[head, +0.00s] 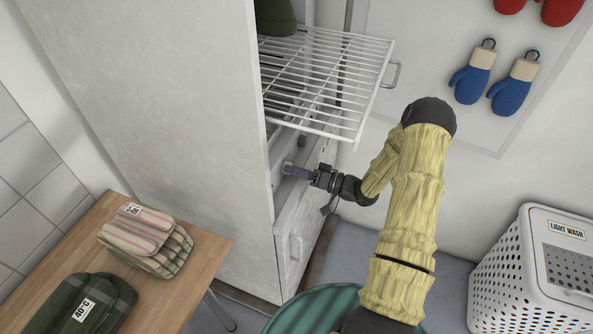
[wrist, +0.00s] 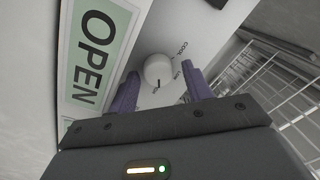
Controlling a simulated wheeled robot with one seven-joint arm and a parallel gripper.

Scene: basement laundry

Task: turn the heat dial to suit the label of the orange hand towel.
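The heat dial (wrist: 158,69) is a round white knob on a pale panel in the wrist view. The words COOL and LOW stand to its right; another mark below it is too small to read. A dark line on the knob's lower edge points down the picture. My gripper (wrist: 160,72) is open, its purple fingers on either side of the dial; I cannot tell whether they touch it. In the head view my gripper (head: 293,170) is at the cabinet's front, and the dial is hidden. I see no orange hand towel in either view.
The tall white cabinet (head: 165,105) has a wire rack (head: 325,85) out above my gripper. A wooden table (head: 190,262) holds striped towels (head: 140,232) and a dark green bundle (head: 115,297) labelled 40°C. A white LIGHT WASH basket (head: 500,285) stands right. An OPEN sign (wrist: 98,35) is left of the dial.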

